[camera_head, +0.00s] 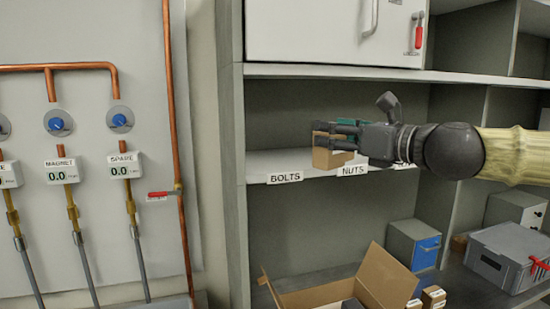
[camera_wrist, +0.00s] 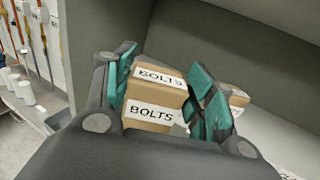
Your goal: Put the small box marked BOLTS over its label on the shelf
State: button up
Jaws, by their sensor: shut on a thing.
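A small brown cardboard box marked BOLTS (camera_wrist: 158,96) sits between the two teal-padded fingers of my gripper (camera_wrist: 165,100). Its white BOLTS labels show on two faces in the wrist view. In the head view my gripper (camera_head: 338,138) reaches in from the right over the middle shelf. Brown cardboard (camera_head: 322,158) shows at and below the fingers, near the NUTS label (camera_head: 352,170). The BOLTS label (camera_head: 285,177) is on the shelf's front edge, left of the fingers. I cannot tell whether the box touches the shelf board (camera_head: 262,166).
Another cardboard box (camera_wrist: 238,98) shows partly behind the right finger in the wrist view. The shelf's left upright (camera_head: 236,150) is close by, and shelf space above the BOLTS label is clear. An open carton (camera_head: 385,280) and a grey case (camera_head: 505,255) stand below.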

jog(key=shift+w+r, duration=0.15)
jog(key=shift+w, duration=0.3)
jog(key=shift+w+a+r, duration=0.1)
jog(key=shift+a, duration=0.15)
jog(key=shift+a+r, duration=0.2)
jog(key=shift+a, duration=0.1)
jog(key=p+x, duration=0.1)
jog(key=x, duration=0.4)
jog(key=f+p+x, duration=0.1)
jog(key=p+x, duration=0.1)
jog(key=x, duration=0.3)
jog(key=f+p+x, duration=0.1)
jog(key=p+x, duration=0.1)
jog(key=x, duration=0.4)
jog(key=shift+a+f+p, duration=0.1)
jog(key=shift+f+p, duration=0.35)
jog(key=shift+f, duration=0.35)
